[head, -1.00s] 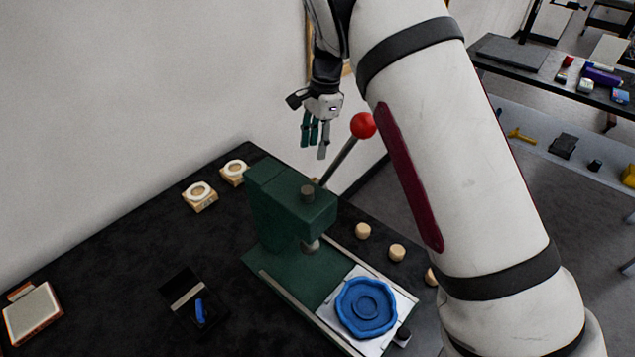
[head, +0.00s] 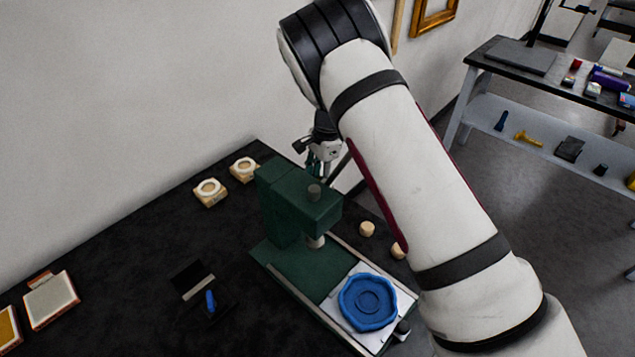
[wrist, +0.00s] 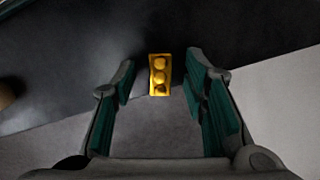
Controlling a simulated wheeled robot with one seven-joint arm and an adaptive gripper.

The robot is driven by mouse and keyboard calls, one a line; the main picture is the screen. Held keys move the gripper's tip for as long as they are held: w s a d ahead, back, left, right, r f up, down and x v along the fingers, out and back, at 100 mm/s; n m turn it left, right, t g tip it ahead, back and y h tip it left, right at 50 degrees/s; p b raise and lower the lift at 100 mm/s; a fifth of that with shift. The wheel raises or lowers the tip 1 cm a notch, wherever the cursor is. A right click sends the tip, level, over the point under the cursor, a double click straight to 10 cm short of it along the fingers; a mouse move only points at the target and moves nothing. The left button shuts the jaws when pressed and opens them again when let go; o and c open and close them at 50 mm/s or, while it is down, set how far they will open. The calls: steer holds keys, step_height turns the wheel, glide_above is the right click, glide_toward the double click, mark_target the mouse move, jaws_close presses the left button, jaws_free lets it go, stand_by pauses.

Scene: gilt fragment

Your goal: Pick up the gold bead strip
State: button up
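The gold bead strip (wrist: 160,78) shows in the wrist view as a short yellow piece with several rounded bumps, at the edge of the dark table top. My gripper (wrist: 160,88) is open, its teal-padded fingers spread to the left and right of the strip in that view. They do not appear to touch it. In the head view my gripper (head: 325,152) is behind the green press, partly hidden by the press and my arm. The strip is not visible in the head view.
The green press (head: 300,205) stands close to my gripper, with a blue moulded disc (head: 367,302) on its white plate. Small wooden pegs (head: 367,229) stand beside it. Two blocks with white rings (head: 209,192) sit at the wall side. A second bench (head: 510,55) is at the right.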

steer(key=shift+c, duration=0.6)
jaws_close()
steer(key=shift+r, duration=0.1)
